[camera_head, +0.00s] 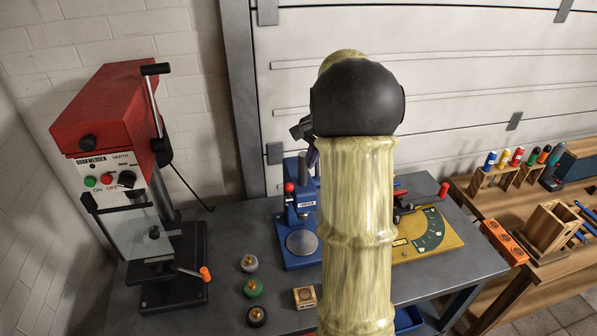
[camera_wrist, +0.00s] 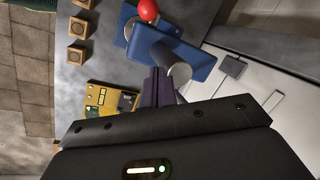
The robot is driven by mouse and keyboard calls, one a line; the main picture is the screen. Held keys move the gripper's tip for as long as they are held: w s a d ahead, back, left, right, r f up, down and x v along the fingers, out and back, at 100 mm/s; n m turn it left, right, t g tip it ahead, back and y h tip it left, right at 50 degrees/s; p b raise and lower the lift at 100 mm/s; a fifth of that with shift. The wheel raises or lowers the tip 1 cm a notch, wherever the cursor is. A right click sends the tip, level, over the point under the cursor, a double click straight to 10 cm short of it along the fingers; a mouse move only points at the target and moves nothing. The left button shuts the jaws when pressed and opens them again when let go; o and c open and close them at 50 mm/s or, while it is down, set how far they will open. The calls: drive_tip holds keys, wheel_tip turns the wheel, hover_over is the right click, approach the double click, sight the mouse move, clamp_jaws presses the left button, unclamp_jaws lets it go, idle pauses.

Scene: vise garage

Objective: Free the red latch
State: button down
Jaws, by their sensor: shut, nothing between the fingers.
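A blue press (camera_head: 300,210) with a red ball knob (camera_head: 289,187) stands on the grey bench. The press also fills the top middle of the wrist view (camera_wrist: 165,48), with its red ball (camera_wrist: 148,10) at the top edge. A yellow fixture (camera_head: 400,253) with a green dial plate has a red-tipped handle (camera_head: 444,190); my arm hides its left part. Which red part is the latch, I cannot tell. My gripper (camera_wrist: 158,88) is shut and empty, beside the press's grey column in the picture; contact is unclear. In the head view my arm mostly hides it.
A red drill press (camera_head: 105,110) stands at the left. Several knobbed discs (camera_head: 249,287) and a wooden block (camera_head: 304,297) lie at the bench front. A garage door (camera_head: 450,70) is behind. A wooden bench (camera_head: 500,215) with racks stands at the right.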

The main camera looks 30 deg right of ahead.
sight(289, 195)
drive_tip(key=x, duration=0.1)
drive_tip(key=p+x, duration=0.1)
drive_tip(key=shift+a+f, duration=0.3)
drive_tip(key=a, duration=0.1)
drive_tip(key=s+a+p, duration=0.1)
drive_tip(key=a, duration=0.1)
drive_tip(key=shift+f, duration=0.2)
drive_tip(key=shift+a+f, duration=0.15)
drive_tip(key=shift+f, duration=0.05)
drive_tip(key=shift+a, duration=0.1)
drive_tip(key=shift+w, duration=0.1)
drive_tip(key=shift+f+b, duration=0.2)
drive_tip(key=shift+b, duration=0.3)
